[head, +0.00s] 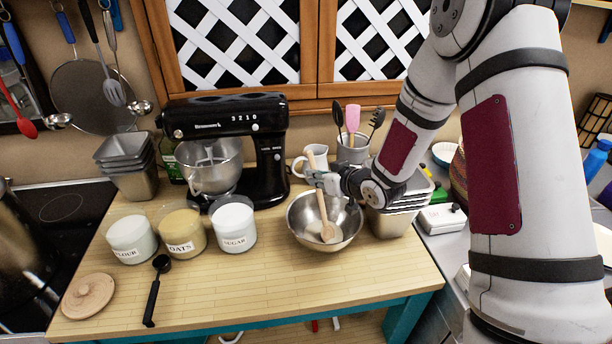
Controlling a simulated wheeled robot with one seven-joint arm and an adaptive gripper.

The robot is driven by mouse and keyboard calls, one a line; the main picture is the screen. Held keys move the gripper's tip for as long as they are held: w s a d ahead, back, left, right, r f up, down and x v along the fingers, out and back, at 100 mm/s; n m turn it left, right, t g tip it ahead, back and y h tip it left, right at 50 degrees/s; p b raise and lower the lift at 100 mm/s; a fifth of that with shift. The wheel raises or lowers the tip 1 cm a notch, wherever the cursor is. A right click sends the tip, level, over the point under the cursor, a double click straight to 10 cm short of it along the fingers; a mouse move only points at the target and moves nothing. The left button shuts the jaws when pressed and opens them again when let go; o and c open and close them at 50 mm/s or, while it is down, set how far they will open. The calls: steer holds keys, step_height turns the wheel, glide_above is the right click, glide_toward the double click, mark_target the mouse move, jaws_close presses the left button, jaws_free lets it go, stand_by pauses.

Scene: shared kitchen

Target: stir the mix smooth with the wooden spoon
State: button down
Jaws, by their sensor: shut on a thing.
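A metal mixing bowl (298,213) stands on the wooden table, right of the sugar jar. The wooden spoon (321,205) is tilted, with its head low inside the bowl and its handle rising above the rim. My gripper (319,180) comes from the right and is shut on the spoon's handle, just above the bowl's rim.
Labelled flour (132,240), oats (183,234) and sugar (233,224) jars stand left of the bowl. A black stand mixer (270,150) is behind. Stacked metal pans (389,223) stand close on the right.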

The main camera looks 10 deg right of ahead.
mark_target(314, 167)
steer(key=w, duration=0.1)
steer(key=w+a+r, duration=0.1)
steer(key=w, duration=0.1)
steer(key=shift+a+r, duration=0.2)
steer(key=shift+a, duration=0.05)
step_height(314, 167, up, 14)
steer(key=shift+w+f, duration=0.1)
stand_by(0.5)
